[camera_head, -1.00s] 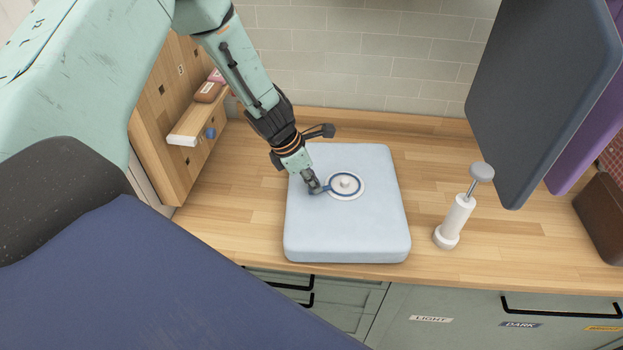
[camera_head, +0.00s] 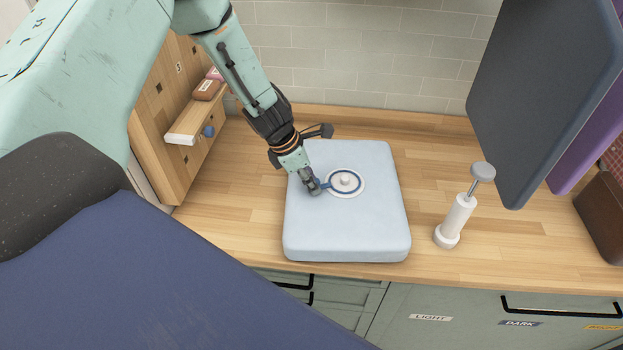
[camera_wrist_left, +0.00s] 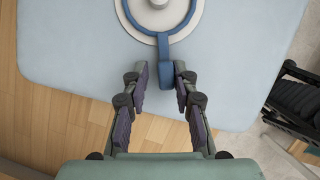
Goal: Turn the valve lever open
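The valve is a white disc (camera_head: 359,190) with a white centre knob and a blue ring lever (camera_head: 332,184), set on top of a pale blue cushion-like block (camera_head: 345,235). The lever's short blue tab points left in the head view. In the left wrist view the lever tab (camera_wrist_left: 165,65) reaches down between the fingertips of my left gripper (camera_wrist_left: 161,72). The fingers are apart, with a visible gap on the left of the tab and a narrow one on the right. In the head view my left gripper (camera_head: 314,188) partly hides the tab's end. My right gripper is not in view.
A white plunger-like pump (camera_head: 456,220) stands on the wooden counter (camera_head: 240,215) right of the block. Dark blue-grey (camera_head: 540,90) and purple (camera_head: 595,140) panels hang at the right. A wooden shelf (camera_head: 196,120) is at the left. Bare counter lies around the block.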

